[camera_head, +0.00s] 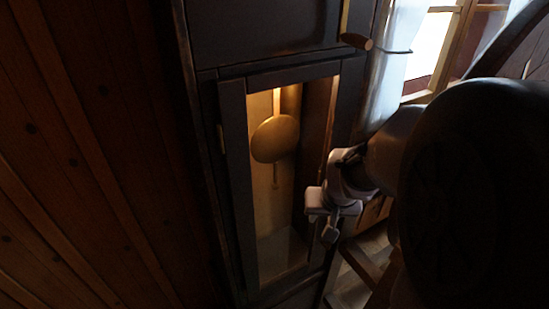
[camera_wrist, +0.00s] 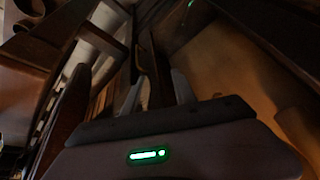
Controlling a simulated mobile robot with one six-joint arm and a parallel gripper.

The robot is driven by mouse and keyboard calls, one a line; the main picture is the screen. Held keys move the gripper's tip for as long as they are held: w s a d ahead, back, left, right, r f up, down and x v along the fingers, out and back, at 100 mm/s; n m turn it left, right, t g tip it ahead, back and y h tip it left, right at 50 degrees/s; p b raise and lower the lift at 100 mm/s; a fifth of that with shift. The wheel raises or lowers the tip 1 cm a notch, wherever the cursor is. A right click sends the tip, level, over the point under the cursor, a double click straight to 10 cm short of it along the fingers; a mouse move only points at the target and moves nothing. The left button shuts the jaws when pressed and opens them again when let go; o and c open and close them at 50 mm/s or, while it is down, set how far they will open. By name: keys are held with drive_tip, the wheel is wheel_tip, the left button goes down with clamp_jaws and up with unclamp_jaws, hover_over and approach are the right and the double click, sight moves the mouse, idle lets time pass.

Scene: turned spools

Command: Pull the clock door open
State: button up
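The tall dark clock case (camera_head: 265,30) fills the middle of the head view. Its door (camera_head: 235,190) is a dark frame around a lit opening, with a brass pendulum (camera_head: 275,138) inside. A small brass piece, perhaps a hinge, is on the left side. I cannot tell whether the door is ajar. My gripper (camera_head: 322,232) is at the lower right side of the door. In the wrist view my gripper (camera_wrist: 156,92) has its two fingers apart, with a dark narrow strip between or beyond them. I cannot tell whether they touch it. No door handle shows clearly.
A wooden peg or handle (camera_head: 356,41) sticks out at the upper right of the case. A bright window (camera_head: 430,50) with a pale curtain is to the right. A plank wall (camera_head: 80,150) is at left. Wooden furniture (camera_head: 365,265) stands at the lower right.

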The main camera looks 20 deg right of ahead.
drive_tip(key=d+f, duration=0.4)
drive_tip(key=d, duration=0.2)
drive_tip(key=b, duration=0.7)
hover_over(328, 247)
drive_tip(key=f, duration=1.6)
drive_tip(key=shift+w+d, duration=0.15)
drive_tip(key=shift+d, duration=0.15)
drive_tip(key=shift+r, duration=0.1)
clamp_jaws()
